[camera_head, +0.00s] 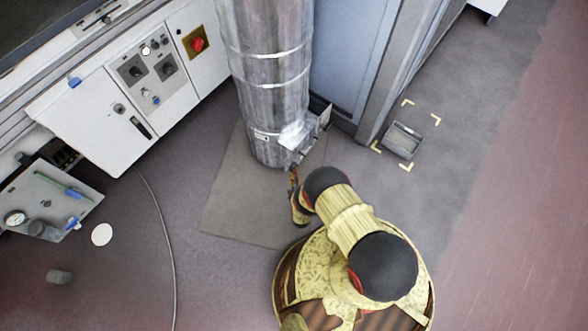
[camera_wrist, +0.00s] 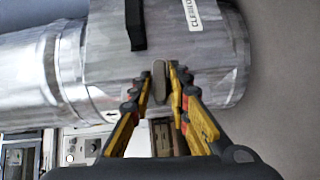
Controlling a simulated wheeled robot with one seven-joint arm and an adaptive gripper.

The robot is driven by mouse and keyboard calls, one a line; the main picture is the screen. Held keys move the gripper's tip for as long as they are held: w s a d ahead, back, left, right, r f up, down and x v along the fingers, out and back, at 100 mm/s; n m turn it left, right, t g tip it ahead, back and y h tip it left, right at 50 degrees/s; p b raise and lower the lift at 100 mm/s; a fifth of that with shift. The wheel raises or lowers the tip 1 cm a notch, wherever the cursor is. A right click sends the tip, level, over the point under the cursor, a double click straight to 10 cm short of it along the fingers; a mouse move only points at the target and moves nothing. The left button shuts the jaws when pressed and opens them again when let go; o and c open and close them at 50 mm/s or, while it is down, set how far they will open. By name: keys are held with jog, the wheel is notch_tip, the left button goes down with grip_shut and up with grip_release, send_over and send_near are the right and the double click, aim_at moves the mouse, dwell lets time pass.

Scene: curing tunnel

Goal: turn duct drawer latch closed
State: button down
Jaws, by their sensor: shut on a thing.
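The round silver duct (camera_head: 268,70) stands upright on the floor in the head view, with a small metal box part (camera_head: 298,136) low on its right side. In the wrist view the duct (camera_wrist: 110,65) lies sideways across the picture, with a dark handle (camera_wrist: 135,25) and a white label. A small grey-brown latch lever (camera_wrist: 159,78) stands between my fingertips. My gripper (camera_wrist: 160,92) is shut on this latch, its yellow and black fingers touching both sides. In the head view my gripper (camera_head: 294,178) is small, just below the duct's foot, and its grip is hidden.
An empty shallow tray (camera_head: 402,140) lies on the floor at right inside yellow corner marks. A white control cabinet (camera_head: 140,80) stands at left, with an open panel (camera_head: 50,200) below it. A thin cable (camera_head: 168,225) crosses the floor. A blue-grey cabinet wall (camera_head: 345,60) rises behind the duct.

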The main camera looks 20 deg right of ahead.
jog(key=shift+a+n+t, duration=0.1)
jog(key=shift+n+t, duration=0.3)
jog(key=shift+t, duration=0.1)
jog(key=c, duration=1.8)
grip_release()
jog(key=shift+c, duration=0.2)
jog(key=shift+r, duration=0.15)
